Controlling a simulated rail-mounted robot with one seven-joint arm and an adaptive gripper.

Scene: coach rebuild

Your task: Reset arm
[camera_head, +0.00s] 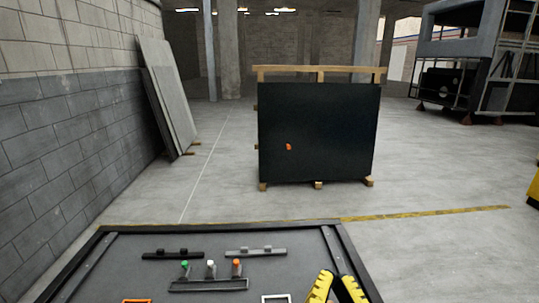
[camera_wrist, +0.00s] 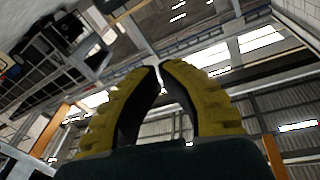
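My gripper (camera_head: 333,273) shows at the bottom edge of the head view, over the right side of a dark-topped bench. Its two yellow ribbed fingers with black inner faces point up the picture, and their tips come close together. Nothing is held. The wrist view looks up toward roof beams and windows. The rest of my arm is hidden in the head view.
The bench (camera_head: 125,237) holds a rack (camera_head: 208,286) with green, white and orange-topped pieces. A dark panel (camera_head: 318,125) on a wooden frame stands beyond. Grey sheets (camera_head: 168,95) lean at the left wall. A coach frame (camera_head: 470,50) is far right. The floor between is clear.

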